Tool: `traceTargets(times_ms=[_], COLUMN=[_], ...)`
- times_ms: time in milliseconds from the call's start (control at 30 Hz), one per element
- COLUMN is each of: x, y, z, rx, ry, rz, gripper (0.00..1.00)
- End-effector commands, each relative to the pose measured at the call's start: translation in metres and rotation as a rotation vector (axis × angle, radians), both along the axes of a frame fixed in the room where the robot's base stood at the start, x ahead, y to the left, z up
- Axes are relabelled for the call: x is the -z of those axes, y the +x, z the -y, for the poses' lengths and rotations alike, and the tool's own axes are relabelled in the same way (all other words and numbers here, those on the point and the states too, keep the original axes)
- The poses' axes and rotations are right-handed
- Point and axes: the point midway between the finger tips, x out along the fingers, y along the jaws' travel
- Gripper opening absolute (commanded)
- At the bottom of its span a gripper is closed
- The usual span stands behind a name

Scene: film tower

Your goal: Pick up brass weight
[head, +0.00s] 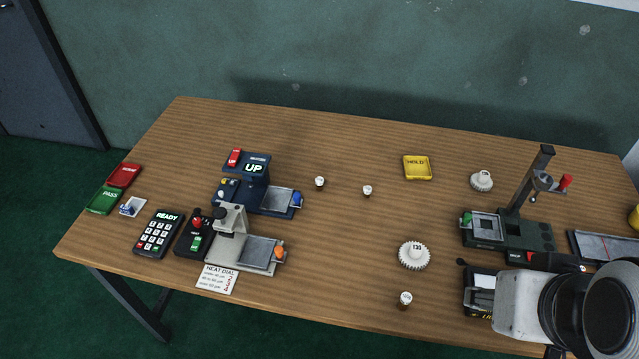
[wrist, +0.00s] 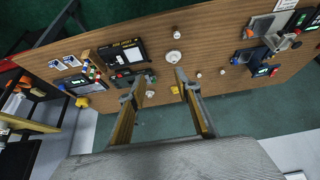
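Several small weights with white tops and darker, brass-looking sides stand on the wooden table. One weight (head: 405,300) is near the front edge in the head view. Two other small weights, one (head: 320,183) left of the other (head: 367,190), stand farther back. I cannot tell which is the brass weight the task names. In the wrist view the front weight (wrist: 176,34) shows at the top, and the two others (wrist: 199,75) (wrist: 222,72) lie right of the fingers. My gripper (wrist: 156,88) is open and empty, above and apart from the table. Its fingers are not clear in the head view.
A white toothed disc (head: 414,254) and a smaller one (head: 481,181) stand to the right. A yellow tray (head: 417,168) is at the back. A stand (head: 510,232) is at right; blue (head: 255,190) and grey (head: 240,248) devices are at left. The table's middle is mostly clear.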

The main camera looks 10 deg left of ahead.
Motion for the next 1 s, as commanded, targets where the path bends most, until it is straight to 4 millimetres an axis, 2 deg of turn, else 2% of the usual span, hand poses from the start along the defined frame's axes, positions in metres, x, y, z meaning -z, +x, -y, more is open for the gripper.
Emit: traceTargets(times_ms=[367, 567, 767, 1000], x=[0.0, -0.001, -0.002, 0.0], y=[0.001, 0.015, 0.049, 0.101], z=[0.0, -0.002, -0.007, -0.019], rx=[-0.001, -0.012, -0.033, -0.07], ry=[0.0, -0.002, -0.005, -0.009], rz=[0.001, 0.013, 0.045, 0.099], gripper=[0.37, 0.37, 0.37, 0.37])
